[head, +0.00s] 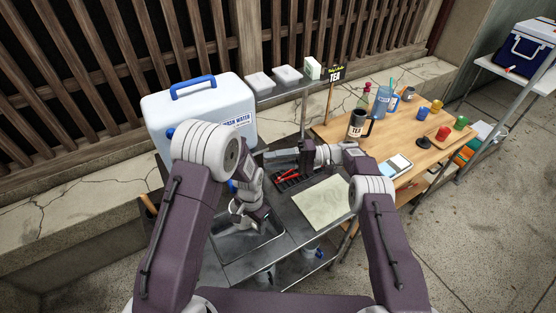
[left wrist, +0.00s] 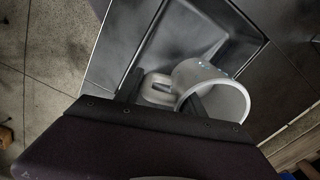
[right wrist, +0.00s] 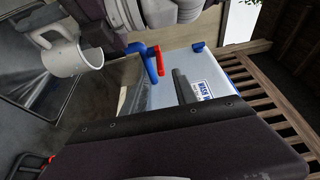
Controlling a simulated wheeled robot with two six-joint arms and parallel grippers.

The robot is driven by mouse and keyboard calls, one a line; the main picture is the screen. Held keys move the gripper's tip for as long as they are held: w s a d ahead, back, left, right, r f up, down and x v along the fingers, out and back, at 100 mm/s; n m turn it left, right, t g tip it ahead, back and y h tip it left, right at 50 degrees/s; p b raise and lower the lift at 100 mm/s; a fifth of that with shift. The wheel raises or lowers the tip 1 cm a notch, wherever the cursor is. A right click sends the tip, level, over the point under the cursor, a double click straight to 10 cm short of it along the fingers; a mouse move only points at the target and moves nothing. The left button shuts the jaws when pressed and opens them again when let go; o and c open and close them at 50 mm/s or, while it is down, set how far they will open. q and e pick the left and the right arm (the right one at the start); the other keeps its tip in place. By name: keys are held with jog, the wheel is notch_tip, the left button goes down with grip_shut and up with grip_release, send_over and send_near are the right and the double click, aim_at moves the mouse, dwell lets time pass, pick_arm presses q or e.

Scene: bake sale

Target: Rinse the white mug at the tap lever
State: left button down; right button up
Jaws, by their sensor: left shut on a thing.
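The white mug (left wrist: 215,92) is held by its handle in my left gripper (left wrist: 165,98). It is over the dark sink basin (left wrist: 225,22), tilted with its mouth partly toward the camera. In the right wrist view the mug (right wrist: 72,58) hangs at the upper left, apart from the tap. The tap lever (right wrist: 152,56), blue and red, sticks out from the white wash water container (right wrist: 210,75). My right gripper (right wrist: 155,88) is open and empty, pointing toward the container and lever. In the head view my arm hides most of the tap and mug.
The wash water container (head: 200,115) stands behind the sink. A black rack with a red item (head: 288,177) and a pale mat (head: 322,203) lie right of the sink.

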jog(key=shift+v, duration=1.45)
jog(key=shift+d, duration=0.1)
pick_arm(q)
jog(key=shift+s+d, duration=1.3)
jog(key=shift+d, duration=0.25)
jog(key=shift+s+d, duration=1.3)
jog(key=shift+d, duration=0.25)
pick_arm(e)
jog(key=shift+r, duration=0.3)
pick_arm(q)
jog(key=shift+p, duration=0.3)
